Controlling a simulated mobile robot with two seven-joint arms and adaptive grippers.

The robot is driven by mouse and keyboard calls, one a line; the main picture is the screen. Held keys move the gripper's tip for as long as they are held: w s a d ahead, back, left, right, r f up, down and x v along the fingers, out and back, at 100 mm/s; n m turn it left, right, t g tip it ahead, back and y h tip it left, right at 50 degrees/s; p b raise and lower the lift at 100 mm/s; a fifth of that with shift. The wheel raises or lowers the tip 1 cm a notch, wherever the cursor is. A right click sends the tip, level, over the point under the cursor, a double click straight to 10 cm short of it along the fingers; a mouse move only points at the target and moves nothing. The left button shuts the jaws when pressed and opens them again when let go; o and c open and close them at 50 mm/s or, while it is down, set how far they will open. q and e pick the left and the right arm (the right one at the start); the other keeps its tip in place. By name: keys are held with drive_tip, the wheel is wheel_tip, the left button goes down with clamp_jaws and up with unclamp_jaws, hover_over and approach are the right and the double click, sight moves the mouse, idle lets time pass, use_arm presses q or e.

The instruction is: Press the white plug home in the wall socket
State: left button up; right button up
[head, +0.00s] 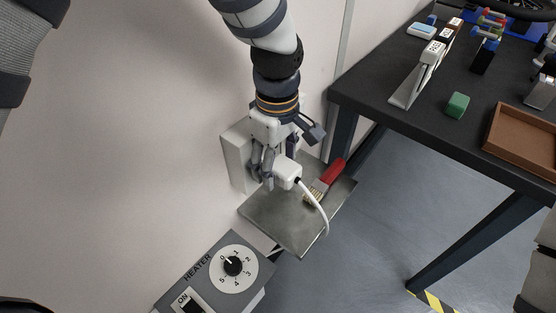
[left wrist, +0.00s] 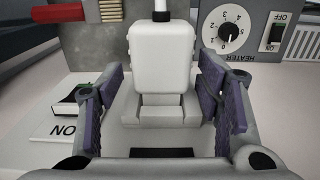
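The white plug (head: 287,173) has a white cord that curves down over the shelf. It is at the white wall socket (head: 236,158); how deep it sits I cannot tell. My left gripper (head: 276,168) comes down from above at the socket. In the left wrist view the plug (left wrist: 162,55) stands between the two fingers, with narrow gaps at its sides, so the left gripper (left wrist: 163,82) looks open. The socket plate (left wrist: 70,128) with its black ON switch shows below the plug there. My right gripper is not in view.
A grey metal shelf (head: 265,219) lies under the socket, with a red-handled brush (head: 329,176) on it. A grey heater panel (head: 254,258) with a dial stands nearer. A dark workbench (head: 390,83) with a brown tray (head: 522,137) is at the right.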

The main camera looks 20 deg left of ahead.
sight(277, 162)
use_arm(q)
drive_tip(key=shift+a, duration=0.1)
wheel_tip(277, 162, up, 12)
drive_tip(key=shift+r, duration=0.15)
idle(0.3)
drive_tip(key=shift+s, duration=0.1)
